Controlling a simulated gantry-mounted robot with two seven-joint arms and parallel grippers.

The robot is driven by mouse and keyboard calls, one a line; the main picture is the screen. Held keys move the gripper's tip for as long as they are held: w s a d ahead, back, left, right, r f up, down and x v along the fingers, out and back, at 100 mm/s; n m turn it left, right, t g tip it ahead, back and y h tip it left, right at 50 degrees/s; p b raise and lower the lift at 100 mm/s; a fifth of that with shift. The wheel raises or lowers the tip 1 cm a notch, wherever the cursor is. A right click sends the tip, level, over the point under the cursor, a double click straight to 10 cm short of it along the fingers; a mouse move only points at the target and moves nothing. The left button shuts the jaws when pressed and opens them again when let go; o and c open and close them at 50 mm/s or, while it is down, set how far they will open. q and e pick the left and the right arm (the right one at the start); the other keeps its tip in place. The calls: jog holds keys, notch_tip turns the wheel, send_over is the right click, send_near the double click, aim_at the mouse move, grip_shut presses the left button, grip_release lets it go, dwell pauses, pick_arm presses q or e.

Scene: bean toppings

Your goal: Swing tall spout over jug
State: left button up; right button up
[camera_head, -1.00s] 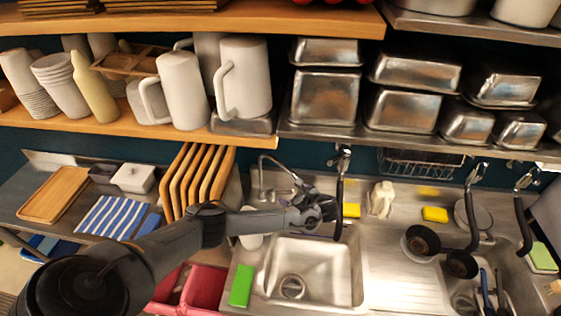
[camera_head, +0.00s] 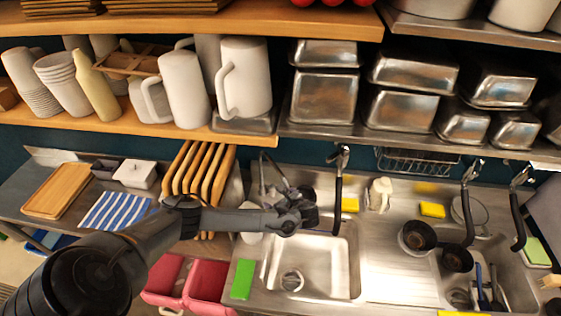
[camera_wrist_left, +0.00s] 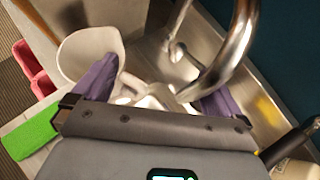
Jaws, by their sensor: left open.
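The tall chrome spout (camera_head: 264,170) rises at the back left of the sink and arches toward my left gripper. In the left wrist view the spout (camera_wrist_left: 241,40) curves large across the upper middle, close to the gripper. A white jug (camera_head: 250,236) stands at the sink's left edge, partly hidden by my left arm. The jug (camera_wrist_left: 88,52) shows its open top beside the left finger in the wrist view. My left gripper (camera_head: 300,206) is open above the back left of the sink. Its purple fingers (camera_wrist_left: 155,95) are apart; contact with the spout cannot be told.
The sink basin (camera_head: 340,270) is empty below. A green sponge (camera_head: 243,279) lies on its left rim. Black-handled sprayers (camera_head: 338,190) hang to the right of the gripper. Wooden boards (camera_head: 200,170) stand to the left, and a loaded shelf (camera_head: 130,122) runs above.

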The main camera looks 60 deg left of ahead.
pick_arm(q)
jog(key=shift+s, duration=1)
jog(key=shift+s+a, duration=0.1)
jog(key=s+a, duration=0.4)
jog(key=s, duration=0.6)
dwell(0.5)
dwell(0.3)
jog(key=s+v, duration=0.1)
jog(key=v, duration=0.7)
jog(key=shift+r, duration=0.3)
dwell(0.3)
dwell(0.4)
